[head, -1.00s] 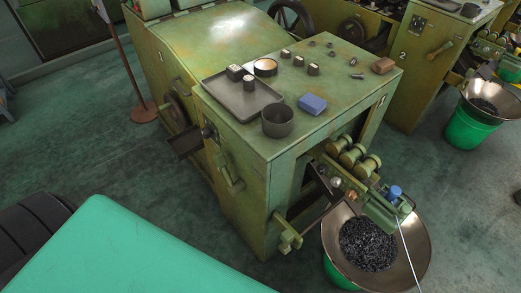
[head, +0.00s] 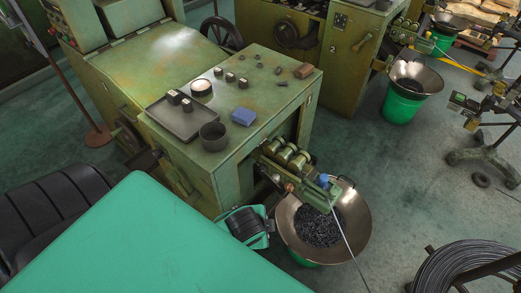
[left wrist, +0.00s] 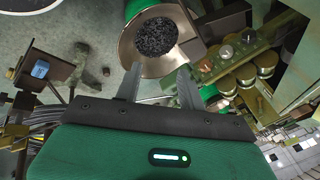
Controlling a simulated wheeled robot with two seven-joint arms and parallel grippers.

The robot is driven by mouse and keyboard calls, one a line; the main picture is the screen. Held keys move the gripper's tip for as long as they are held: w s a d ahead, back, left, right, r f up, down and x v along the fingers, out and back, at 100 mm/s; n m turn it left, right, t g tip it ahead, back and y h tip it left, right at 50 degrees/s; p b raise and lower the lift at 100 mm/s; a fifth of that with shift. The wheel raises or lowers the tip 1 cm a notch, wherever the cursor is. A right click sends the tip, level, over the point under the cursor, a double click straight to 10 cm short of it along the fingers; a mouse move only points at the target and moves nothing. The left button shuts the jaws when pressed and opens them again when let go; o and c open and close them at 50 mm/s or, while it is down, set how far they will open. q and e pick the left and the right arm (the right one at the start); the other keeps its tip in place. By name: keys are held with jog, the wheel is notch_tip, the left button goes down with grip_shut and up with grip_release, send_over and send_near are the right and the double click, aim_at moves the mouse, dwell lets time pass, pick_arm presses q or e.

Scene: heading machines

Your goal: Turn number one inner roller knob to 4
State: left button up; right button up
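The near green machine carries a bank of brass-coloured rollers (head: 285,154) on its front side. Small round knobs, one of them reddish (head: 289,187), sit below the rollers. In the left wrist view a row of knobs (left wrist: 226,52) runs along a green bar beside the rollers (left wrist: 245,72). I cannot read any number at the knobs or tell which is the inner one. My left gripper (left wrist: 158,88) is open and empty, its fingers apart and left of the knobs in that view. In the head view my left arm's end shows beside the machine's front. My right gripper is not in view.
A metal pan (head: 355,222) of dark small parts stands below the rollers, with a thin rod crossing it. A tray (head: 178,128), a dark cup (head: 213,136) and a blue block (head: 244,117) lie on the machine top. A wire coil (head: 470,262) is at lower right.

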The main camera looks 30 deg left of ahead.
pick_arm(q)
jog(key=w+m+t, duration=0.2)
jog(key=w+m, duration=0.3)
jog(key=m, duration=0.3)
jog(key=m+t+y+p, duration=0.2)
jog(key=m, duration=1.8)
send_near(261, 171)
jog(key=p+x, duration=0.1)
jog(key=x, duration=0.7)
jog(key=shift+w+d+f, duration=0.1)
jog(key=shift+w, duration=0.1)
jog(key=c, duration=0.7)
